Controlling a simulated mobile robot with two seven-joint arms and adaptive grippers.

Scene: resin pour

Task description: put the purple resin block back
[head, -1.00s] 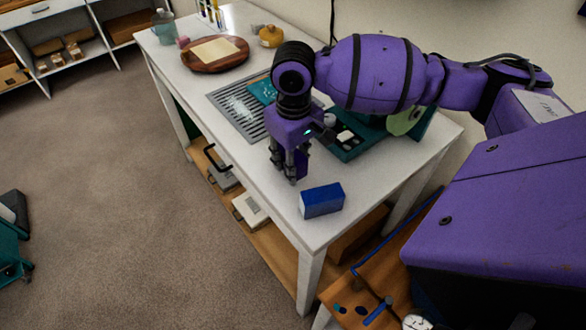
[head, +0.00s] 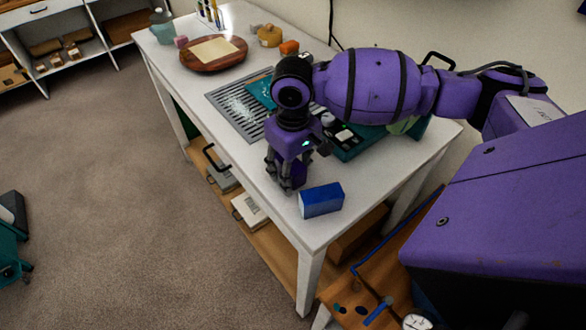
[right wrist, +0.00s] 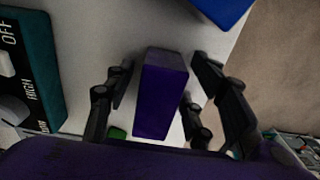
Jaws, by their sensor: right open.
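The purple resin block (right wrist: 162,90) stands between the fingers of my right gripper (right wrist: 160,78) in the right wrist view. The fingers are open, with a visible gap on each side of the block. In the head view my right gripper (head: 286,186) points down at the white table's near part, just left of the blue block. There the purple block is mostly hidden by the fingers and hard to tell from the purple gripper. My left gripper is not in view.
A blue block (head: 321,200) lies close to the right gripper on the white table (head: 262,178). A teal device with knobs (right wrist: 30,62) is on the other side.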

